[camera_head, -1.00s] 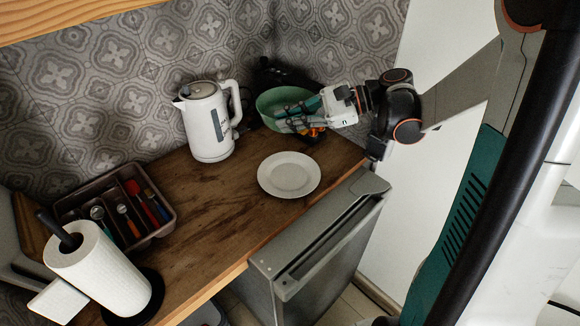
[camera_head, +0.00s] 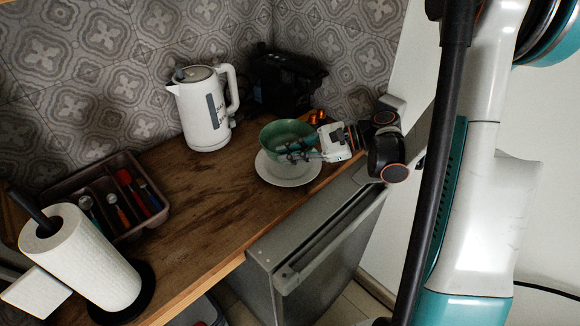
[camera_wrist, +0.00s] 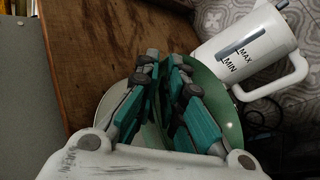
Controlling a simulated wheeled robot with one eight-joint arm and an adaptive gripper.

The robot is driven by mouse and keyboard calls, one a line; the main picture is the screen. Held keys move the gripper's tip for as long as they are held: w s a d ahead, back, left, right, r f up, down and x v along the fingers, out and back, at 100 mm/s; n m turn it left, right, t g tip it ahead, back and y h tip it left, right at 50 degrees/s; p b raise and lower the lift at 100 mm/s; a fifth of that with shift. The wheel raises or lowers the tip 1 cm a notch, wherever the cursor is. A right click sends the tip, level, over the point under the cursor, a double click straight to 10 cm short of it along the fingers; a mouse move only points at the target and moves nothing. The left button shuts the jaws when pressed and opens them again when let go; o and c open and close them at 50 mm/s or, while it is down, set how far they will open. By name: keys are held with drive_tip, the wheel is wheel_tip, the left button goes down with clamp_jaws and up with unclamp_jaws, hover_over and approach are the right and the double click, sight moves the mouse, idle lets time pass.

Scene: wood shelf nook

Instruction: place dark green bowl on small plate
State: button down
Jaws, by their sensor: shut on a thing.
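The dark green bowl (camera_head: 287,132) is over the small white plate (camera_head: 290,177) on the wooden counter. My gripper (camera_head: 297,152) is shut on the bowl's wall at its near right side, with the bowl roughly upright. The plate's rim shows in front of and around the bowl's lower part. Whether the bowl's base touches the plate cannot be told. In the wrist view the fingers (camera_wrist: 164,82) are close together across the wall of the bowl (camera_wrist: 212,88), and part of the pale plate (camera_wrist: 106,104) shows to the left.
A white kettle (camera_head: 203,112) stands behind and left of the bowl. A dark appliance (camera_head: 284,82) is in the back corner. A cutlery tray (camera_head: 105,190) and a paper towel roll (camera_head: 82,258) are at the left. The counter's middle is bare, its front edge near the plate.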

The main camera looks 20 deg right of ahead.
drive_tip(key=shift+f+b, duration=0.7)
drive_tip(key=shift+f, duration=1.25)
drive_tip(key=shift+f, duration=0.15)
drive_tip(key=c, duration=1.7)
unclamp_jaws()
drive_tip(key=shift+r, duration=0.2)
drive_tip(key=p+v, duration=0.3)
drive_tip(key=v, duration=0.9)
drive_tip(key=shift+p, duration=0.35)
drive_tip(key=shift+f, duration=0.1)
